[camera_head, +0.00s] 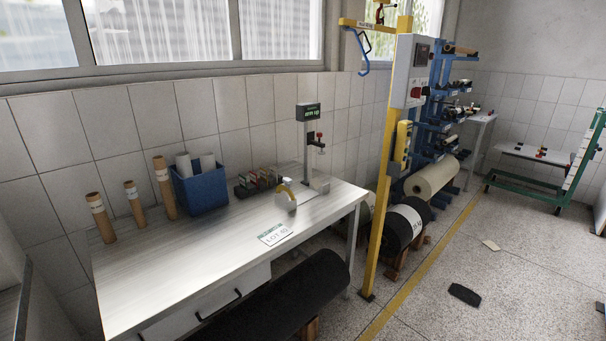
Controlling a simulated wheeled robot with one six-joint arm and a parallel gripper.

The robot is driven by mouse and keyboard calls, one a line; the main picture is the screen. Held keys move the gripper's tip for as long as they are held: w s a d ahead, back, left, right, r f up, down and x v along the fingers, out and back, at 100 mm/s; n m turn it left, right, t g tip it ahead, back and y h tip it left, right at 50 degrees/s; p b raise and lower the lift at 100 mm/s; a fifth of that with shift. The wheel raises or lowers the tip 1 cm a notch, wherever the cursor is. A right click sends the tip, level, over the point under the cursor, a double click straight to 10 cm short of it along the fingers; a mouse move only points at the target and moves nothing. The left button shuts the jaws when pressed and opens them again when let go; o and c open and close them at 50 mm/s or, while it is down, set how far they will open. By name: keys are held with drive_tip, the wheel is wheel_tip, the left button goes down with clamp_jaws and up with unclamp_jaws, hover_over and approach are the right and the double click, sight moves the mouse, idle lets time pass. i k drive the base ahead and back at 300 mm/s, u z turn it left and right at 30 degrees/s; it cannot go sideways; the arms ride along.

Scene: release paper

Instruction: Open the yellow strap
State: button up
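I cannot make out a yellow strap for certain. Large rolls lie at the foot of the blue rack: a beige roll (432,178) and a black roll with a white label band (404,222). Another black roll (285,298) lies in front of the table on a wooden support. No strap can be told on these rolls at this size. Yellow things in view are a tall post (375,237), a hand control (403,142) hanging on it and a small yellow part on a dispenser (286,192) on the table. My gripper is not in view.
A white table (165,262) stands along the tiled wall, with a blue bin (200,188), brown tubes (162,187) and a sign card (275,234). A dark flat piece (464,294) lies on the floor. The floor at the right is mostly clear.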

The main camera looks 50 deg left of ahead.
sight(287, 187)
drive_tip(key=u, duration=0.45)
drive_tip(key=i, duration=1.25)
drive_tip(key=u, duration=2)
drive_tip(key=i, duration=1.1)
drive_tip(key=u, duration=1.05)
drive_tip(key=i, duration=0.35)
drive_tip(key=z, duration=0.05)
